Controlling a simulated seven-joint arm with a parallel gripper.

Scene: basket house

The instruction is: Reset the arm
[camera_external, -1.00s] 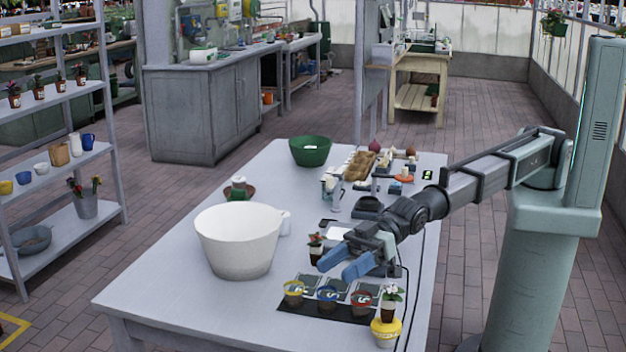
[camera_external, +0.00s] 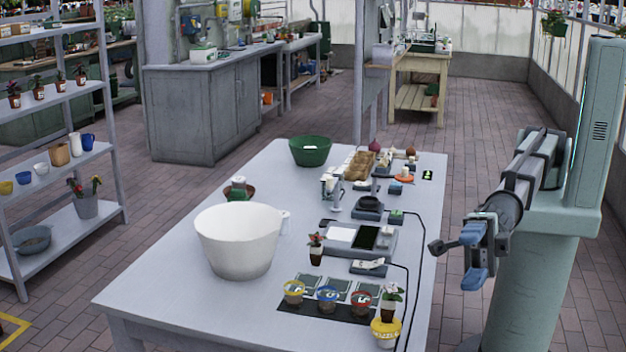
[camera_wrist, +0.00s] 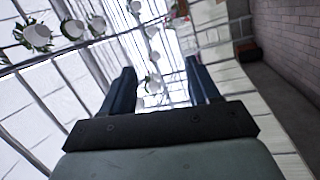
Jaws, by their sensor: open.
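My gripper (camera_external: 472,257) is at the right in the external view, beside my column and off the right edge of the table (camera_external: 160,265). It is open, with nothing between its blue fingers. The arm is folded back close to the column. In the wrist view the two fingers (camera_wrist: 160,88) stand apart, and between and beyond them are the glazed roof and hanging white pots (camera_wrist: 73,29), seen at a tilt.
On the table stand a large white tub (camera_external: 240,245), a green bowl (camera_external: 310,151), a scale-like device (camera_external: 358,238) and several small pots, including a yellow one (camera_external: 385,332) at the front right edge. A black cable (camera_external: 419,270) runs along the right side. A shelf rack (camera_external: 110,120) stands at left.

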